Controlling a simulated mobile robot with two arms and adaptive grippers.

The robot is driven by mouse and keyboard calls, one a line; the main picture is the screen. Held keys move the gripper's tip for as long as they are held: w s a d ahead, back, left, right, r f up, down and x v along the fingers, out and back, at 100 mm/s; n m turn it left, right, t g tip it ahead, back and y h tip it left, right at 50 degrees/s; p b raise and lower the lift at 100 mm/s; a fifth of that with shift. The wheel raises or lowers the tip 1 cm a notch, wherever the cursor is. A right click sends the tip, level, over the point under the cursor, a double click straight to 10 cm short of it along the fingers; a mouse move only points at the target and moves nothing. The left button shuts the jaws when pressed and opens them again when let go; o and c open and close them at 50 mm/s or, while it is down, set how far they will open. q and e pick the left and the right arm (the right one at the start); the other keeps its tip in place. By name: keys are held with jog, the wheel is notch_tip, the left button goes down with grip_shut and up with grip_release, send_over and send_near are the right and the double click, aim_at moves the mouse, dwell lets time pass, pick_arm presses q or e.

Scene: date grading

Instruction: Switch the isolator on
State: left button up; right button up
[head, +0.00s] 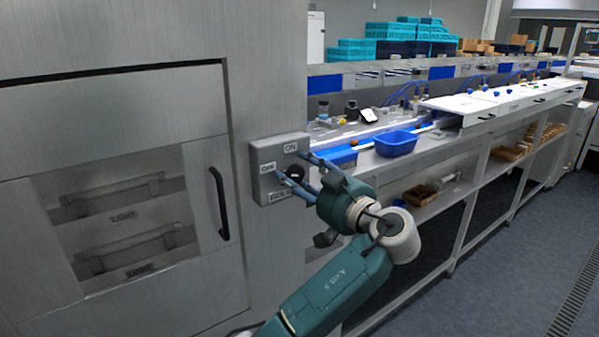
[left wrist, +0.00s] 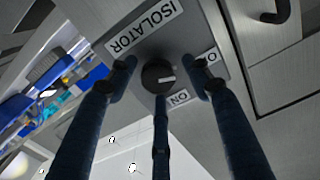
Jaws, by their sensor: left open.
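The isolator switch is a grey box (head: 262,186) on the steel cabinet front, with an ON label at the top, OFF at the left and a partly hidden ISOLATOR label at the bottom. Its round black knob (head: 296,172) is partly behind my fingers. In the left wrist view the knob (left wrist: 155,73) has a white mark pointing to the right, roughly between the partly covered OFF label and the ON label (left wrist: 180,97). My left gripper (head: 290,164) is open, its fingers spread around the knob; I cannot tell whether they touch it. My right gripper is not in view.
A cabinet door with a window and a black handle (head: 219,204) is left of the switch. To the right, a long bench holds a blue bin (head: 395,143) and white covers (head: 470,105). The grey floor (head: 500,262) at the right is clear.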

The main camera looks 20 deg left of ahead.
pick_arm(q)
jog(key=c, duration=1.1)
